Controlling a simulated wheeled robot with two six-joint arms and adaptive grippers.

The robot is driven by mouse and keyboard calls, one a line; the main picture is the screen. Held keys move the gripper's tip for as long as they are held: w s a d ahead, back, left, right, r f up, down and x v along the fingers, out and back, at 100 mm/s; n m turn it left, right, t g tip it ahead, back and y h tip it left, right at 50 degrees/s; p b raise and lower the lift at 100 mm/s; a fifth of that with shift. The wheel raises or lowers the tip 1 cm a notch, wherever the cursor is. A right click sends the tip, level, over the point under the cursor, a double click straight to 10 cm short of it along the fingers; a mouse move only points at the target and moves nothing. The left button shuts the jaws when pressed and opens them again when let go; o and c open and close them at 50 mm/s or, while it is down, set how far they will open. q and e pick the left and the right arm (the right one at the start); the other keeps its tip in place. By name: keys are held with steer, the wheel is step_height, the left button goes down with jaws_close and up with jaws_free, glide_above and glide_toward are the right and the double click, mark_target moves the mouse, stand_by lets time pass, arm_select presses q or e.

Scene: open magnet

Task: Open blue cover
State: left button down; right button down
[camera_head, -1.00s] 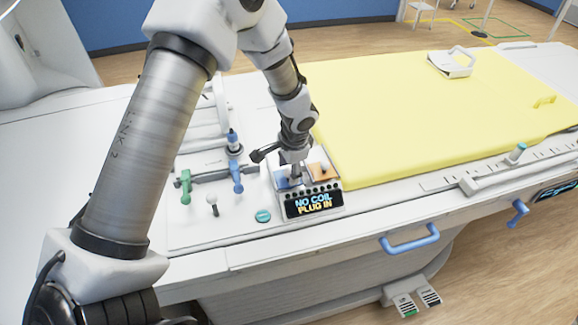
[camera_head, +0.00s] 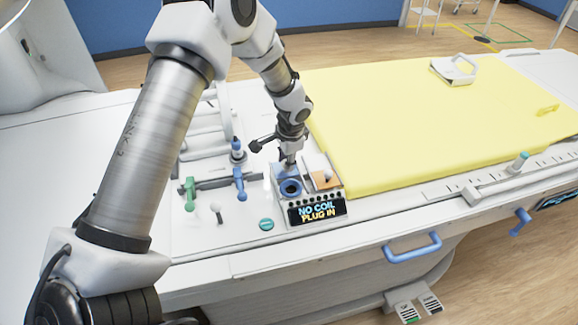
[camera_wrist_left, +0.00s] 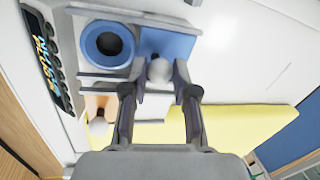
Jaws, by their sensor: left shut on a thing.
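The blue cover (camera_head: 281,170) is a flat blue plate on the small coil box. It sits at the back of its slot, and a round blue socket (camera_head: 291,188) with a dark hole lies uncovered in front of it. In the left wrist view the cover (camera_wrist_left: 170,43) is beside the open socket (camera_wrist_left: 108,44). My left gripper (camera_head: 288,168) is shut on the cover's pale round knob (camera_wrist_left: 159,70), with one finger on each side. My right gripper is out of view.
An orange cover (camera_head: 321,183) with its own pale knob is beside the blue one. The box's front display (camera_head: 318,210) reads "NO COIL PLUG IN". Blue and green levers stand to the left. A yellow mat (camera_head: 400,110) lies behind and to the right.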

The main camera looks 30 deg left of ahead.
arm_select(q)
steer(key=shift+w+a+f, duration=0.1)
steer(key=shift+a+f, duration=0.1)
steer(key=shift+f, duration=0.1)
steer(key=shift+d+r, duration=0.1)
steer(key=shift+d, duration=0.15)
steer(key=c, duration=1.1)
jaws_free()
steer(key=shift+o, duration=1)
steer(key=shift+w+a, duration=0.1)
steer(key=shift+a, duration=0.05)
steer(key=v, duration=1.1)
steer(key=shift+r, duration=0.4)
